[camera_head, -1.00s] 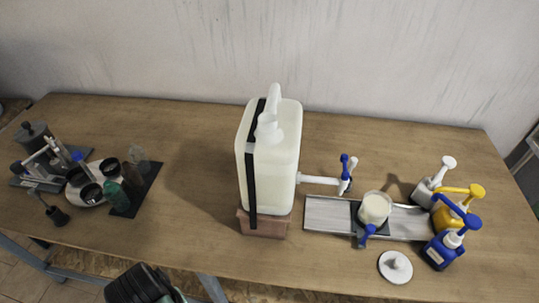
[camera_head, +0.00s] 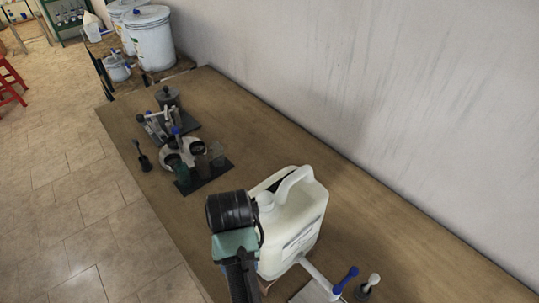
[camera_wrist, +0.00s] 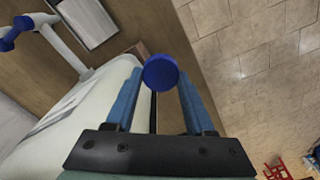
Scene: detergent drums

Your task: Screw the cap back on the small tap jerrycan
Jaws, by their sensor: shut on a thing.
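The white tap jerrycan (camera_head: 302,232) stands upright on the bench in the head view, with a moulded handle on top. Its neck (camera_head: 265,200) shows beside the handle, partly behind my arm. Its tap has a blue lever (camera_head: 346,279). In the wrist view the pale jerrycan wall (camera_wrist: 75,125) fills the left, with the tap's blue lever (camera_wrist: 14,33) at upper left. My gripper (camera_wrist: 161,75) is shut on a round blue cap (camera_wrist: 161,72) between its blue fingertips. The cap looks apart from the neck. In the head view my fingertips are hidden.
White drums (camera_head: 150,40) stand beyond the far end. A wall (camera_head: 420,110) runs along the bench's back. The bench right of the jerrycan is mostly clear.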

